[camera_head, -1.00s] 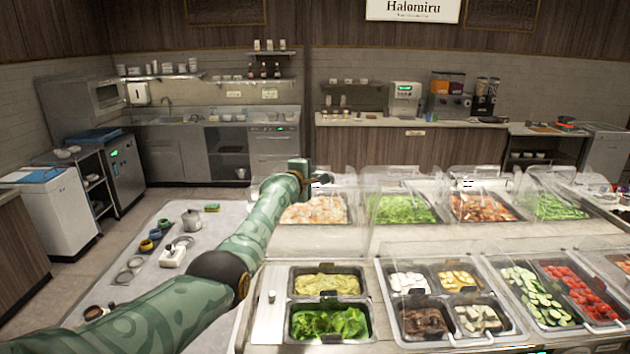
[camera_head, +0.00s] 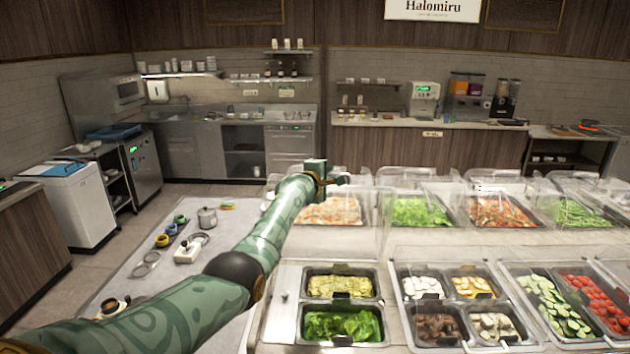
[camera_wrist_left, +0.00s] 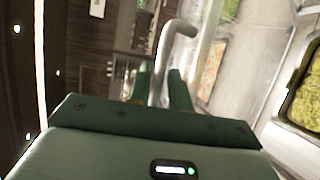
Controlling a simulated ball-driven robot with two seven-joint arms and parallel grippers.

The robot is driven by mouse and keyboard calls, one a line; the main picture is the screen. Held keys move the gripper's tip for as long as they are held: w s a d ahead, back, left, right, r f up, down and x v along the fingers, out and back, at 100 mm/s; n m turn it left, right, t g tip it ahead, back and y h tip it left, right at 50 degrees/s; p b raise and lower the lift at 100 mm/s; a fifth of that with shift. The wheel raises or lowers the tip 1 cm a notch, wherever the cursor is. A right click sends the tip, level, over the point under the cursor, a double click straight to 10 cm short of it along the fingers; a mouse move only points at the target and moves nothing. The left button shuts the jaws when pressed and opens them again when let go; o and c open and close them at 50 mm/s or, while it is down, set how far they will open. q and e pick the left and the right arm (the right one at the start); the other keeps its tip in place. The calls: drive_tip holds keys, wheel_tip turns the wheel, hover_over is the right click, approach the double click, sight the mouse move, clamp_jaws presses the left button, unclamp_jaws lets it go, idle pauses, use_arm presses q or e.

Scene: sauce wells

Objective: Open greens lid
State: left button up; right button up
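Leafy greens (camera_head: 342,325) lie in the lower left front bin of the counter, with a yellow-green chopped food (camera_head: 338,286) in the bin behind. Clear covers stand behind the front bins; I cannot tell which one is the greens lid. More shredded greens (camera_head: 419,212) lie in the back row under a clear cover (camera_head: 412,183). My left gripper (camera_head: 338,180) is above the left end of the back row. In the left wrist view, its two fingers (camera_wrist_left: 160,85) are close on both sides of a bent grey bar handle (camera_wrist_left: 163,55). My right gripper is not in view.
Other bins of vegetables (camera_head: 550,305) fill the counter to the right. A steel lid-like plate (camera_head: 282,300) lies left of the greens. The floor beyond the table is clear.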

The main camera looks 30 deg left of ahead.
use_arm(q)
drive_tip(key=p+v, duration=0.2)
drive_tip(key=v, duration=1.4)
drive_tip(key=shift+p, duration=0.35)
